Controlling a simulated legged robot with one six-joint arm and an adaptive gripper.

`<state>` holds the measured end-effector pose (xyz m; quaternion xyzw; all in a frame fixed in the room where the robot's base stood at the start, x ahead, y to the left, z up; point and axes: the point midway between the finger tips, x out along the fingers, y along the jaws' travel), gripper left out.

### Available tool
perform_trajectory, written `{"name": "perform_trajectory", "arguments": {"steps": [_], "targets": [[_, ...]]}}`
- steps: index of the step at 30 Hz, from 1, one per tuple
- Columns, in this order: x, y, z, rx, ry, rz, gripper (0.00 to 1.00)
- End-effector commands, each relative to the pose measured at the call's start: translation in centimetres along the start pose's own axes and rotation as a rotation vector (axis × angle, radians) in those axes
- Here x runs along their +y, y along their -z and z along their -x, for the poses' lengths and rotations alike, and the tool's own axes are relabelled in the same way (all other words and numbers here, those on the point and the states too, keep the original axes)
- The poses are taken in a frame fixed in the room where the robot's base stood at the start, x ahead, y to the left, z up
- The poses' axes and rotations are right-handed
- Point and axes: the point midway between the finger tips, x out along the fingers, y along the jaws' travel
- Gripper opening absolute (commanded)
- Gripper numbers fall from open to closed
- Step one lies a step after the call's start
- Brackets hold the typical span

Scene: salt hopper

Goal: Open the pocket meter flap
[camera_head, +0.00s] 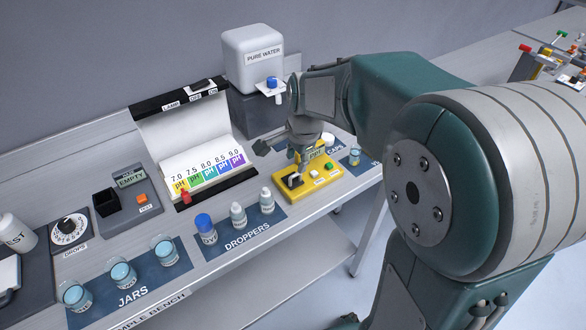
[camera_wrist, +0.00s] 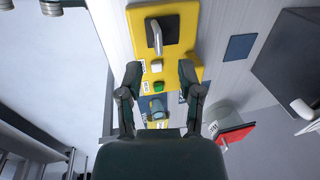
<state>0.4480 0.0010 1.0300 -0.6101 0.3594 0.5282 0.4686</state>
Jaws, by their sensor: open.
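The yellow pocket meter (camera_head: 312,185) sits on the bench right of the droppers, and it also shows at the top of the wrist view (camera_wrist: 187,22). It carries a black panel with a grey lever-like handle (camera_wrist: 155,38), likely the flap, which looks closed. A white button (camera_wrist: 156,66) and a green button (camera_wrist: 158,86) sit below it in the wrist view. My gripper (camera_wrist: 160,72) is open and empty, its fingers spread on either side of the button end of the meter. In the head view my gripper (camera_head: 304,150) hangs over the meter's back and hides part of it.
Several droppers (camera_head: 238,213) stand just left of the meter, and jars (camera_head: 123,273) further left. The pure water tank (camera_head: 253,60) stands behind my wrist. A lamp box with a pH colour chart (camera_head: 208,172) is at the back.

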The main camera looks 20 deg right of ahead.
Motion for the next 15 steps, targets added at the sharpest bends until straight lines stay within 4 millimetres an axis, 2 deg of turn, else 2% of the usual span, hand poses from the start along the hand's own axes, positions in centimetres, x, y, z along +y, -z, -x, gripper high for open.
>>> {"name": "perform_trajectory", "arguments": {"steps": [1, 6, 10, 15], "targets": [[0.1, 0.1, -1.1, -0.002, -0.004, 0.0, 0.47], [0.1, 0.1, -3.7, -0.002, -0.003, 0.001, 0.47], [0.0, -0.1, -4.8, 0.0, -0.001, 0.001, 0.47], [0.0, -0.1, -5.1, 0.001, 0.002, 0.002, 0.47]]}}
